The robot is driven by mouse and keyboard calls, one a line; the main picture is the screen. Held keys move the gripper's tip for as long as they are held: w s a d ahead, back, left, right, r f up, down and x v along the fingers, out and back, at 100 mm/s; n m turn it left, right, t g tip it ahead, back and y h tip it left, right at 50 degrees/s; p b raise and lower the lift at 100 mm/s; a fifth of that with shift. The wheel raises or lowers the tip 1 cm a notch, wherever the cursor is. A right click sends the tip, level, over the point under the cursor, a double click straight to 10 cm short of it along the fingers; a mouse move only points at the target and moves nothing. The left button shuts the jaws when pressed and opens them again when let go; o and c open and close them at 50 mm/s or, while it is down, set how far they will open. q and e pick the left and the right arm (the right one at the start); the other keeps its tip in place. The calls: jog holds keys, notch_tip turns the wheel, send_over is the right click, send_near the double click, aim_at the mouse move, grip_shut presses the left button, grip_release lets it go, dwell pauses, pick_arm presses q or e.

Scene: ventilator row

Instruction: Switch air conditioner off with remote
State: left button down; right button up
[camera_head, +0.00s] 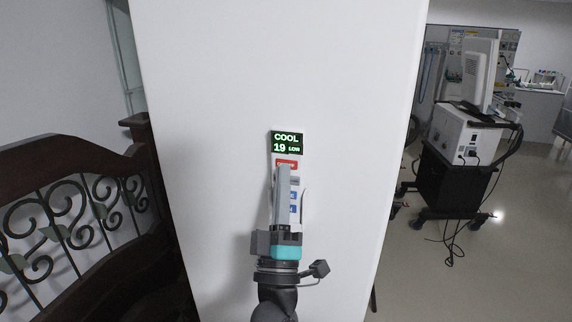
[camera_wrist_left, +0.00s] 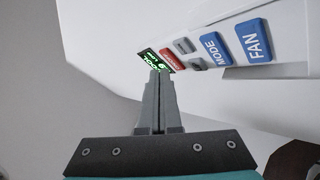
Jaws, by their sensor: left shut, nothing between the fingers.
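The remote is mounted on a white panel, with a lit green display (camera_head: 287,142) reading COOL 19 LOW. Below the display is a red button (camera_head: 286,164); blue buttons (camera_head: 293,196) sit lower, partly covered by my gripper. In the left wrist view the red button (camera_wrist_left: 172,60), the blue MODE button (camera_wrist_left: 214,49) and the blue FAN button (camera_wrist_left: 254,40) show, with the display (camera_wrist_left: 156,61) behind the fingertips. My left gripper (camera_head: 282,168) is shut and empty, its tips just below the red button in the head view. Whether they touch the remote I cannot tell. My right gripper is not in view.
The white panel (camera_head: 220,80) fills the middle. A dark wooden bench with iron scrolls (camera_head: 60,220) stands at the left. A wheeled cart with a medical machine (camera_head: 465,145) stands at the right, its cables on the floor. Open floor (camera_head: 510,260) lies around it.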

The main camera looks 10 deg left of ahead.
pick_arm(q)
jog(key=shift+w, duration=0.35)
jog(key=shift+w, duration=0.35)
dwell(0.6)
jog(key=shift+s, duration=0.8)
jog(key=s+p, duration=0.2)
jog(key=s, duration=0.3)
dwell(0.3)
jog(key=shift+f, duration=0.1)
dwell(0.4)
